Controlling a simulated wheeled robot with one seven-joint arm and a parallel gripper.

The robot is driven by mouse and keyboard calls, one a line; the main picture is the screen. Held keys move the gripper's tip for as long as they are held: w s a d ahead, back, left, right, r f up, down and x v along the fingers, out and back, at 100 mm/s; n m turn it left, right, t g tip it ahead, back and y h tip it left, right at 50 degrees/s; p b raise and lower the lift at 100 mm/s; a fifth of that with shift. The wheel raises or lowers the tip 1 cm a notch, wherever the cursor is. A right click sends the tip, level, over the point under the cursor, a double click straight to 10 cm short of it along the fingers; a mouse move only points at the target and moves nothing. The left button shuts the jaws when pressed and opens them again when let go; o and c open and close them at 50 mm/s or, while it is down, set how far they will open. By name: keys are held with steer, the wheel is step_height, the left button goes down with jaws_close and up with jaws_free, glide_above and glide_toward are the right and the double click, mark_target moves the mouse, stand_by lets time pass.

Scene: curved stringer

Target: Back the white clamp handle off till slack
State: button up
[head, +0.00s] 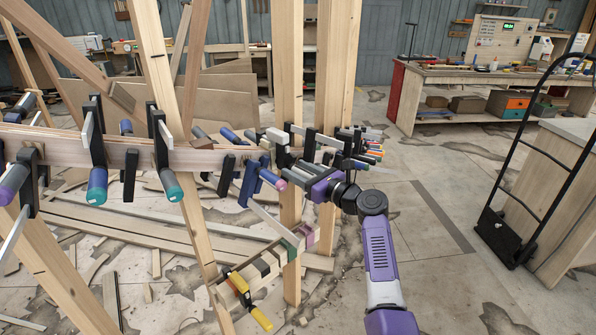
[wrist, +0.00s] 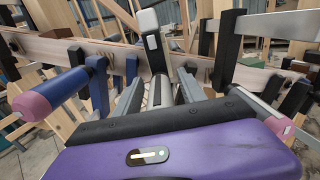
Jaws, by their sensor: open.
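The white clamp handle (wrist: 148,20) shows in the wrist view as a pale, blocky end above a dark part, just beyond my fingers. In the head view a pale handle (head: 277,136), which looks like the same one, is among the crowded clamps near the upright post. My gripper (wrist: 160,90) is open, its two grey fingers apart and pointing toward the clamp, with nothing clearly held between them. In the head view my gripper (head: 296,170) is among the dark clamp bars, its fingertips partly hidden. I cannot tell whether a finger touches the handle.
The curved wooden stringer (head: 60,148) carries several other clamps with teal, purple and blue handles. A blue clamp with a pink-ended handle (wrist: 35,105) is close on the left. Wooden posts (head: 288,70) stand close by. A hand truck (head: 530,150) stands right.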

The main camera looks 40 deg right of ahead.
jaws_close()
steer(key=shift+n, duration=0.3)
